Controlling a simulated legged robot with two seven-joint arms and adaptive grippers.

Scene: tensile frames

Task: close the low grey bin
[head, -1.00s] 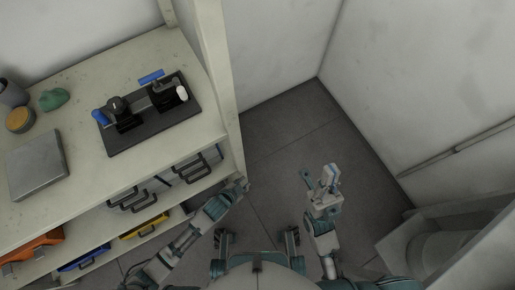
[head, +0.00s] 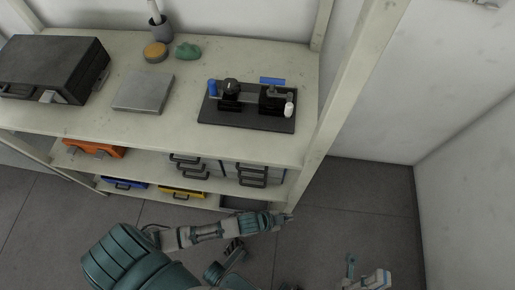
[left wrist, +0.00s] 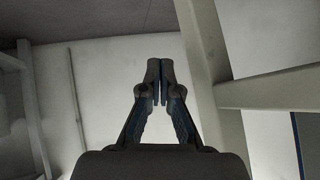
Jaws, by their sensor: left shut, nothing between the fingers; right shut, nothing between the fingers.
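The low grey bin (head: 243,203) appears at the bottom right of the shelf unit in the head view, as a dark grey shape. My left arm partly covers it, and how far it stands out is hard to tell. My left gripper (head: 288,217) is shut and empty, just right of the bin by the shelf's right post. In the left wrist view my left gripper's fingers (left wrist: 159,83) are together with nothing between them. My right gripper (head: 378,279) is low at the bottom edge, shut and empty, away from the shelf.
Grey bins with dark handles (head: 252,175) sit on the shelf above, and blue (head: 124,184) and yellow (head: 182,192) bins lie low to the left. An orange case (head: 95,148) is at left. The shelf's right post (head: 345,85) stands close. Floor (head: 355,190) at right is clear.

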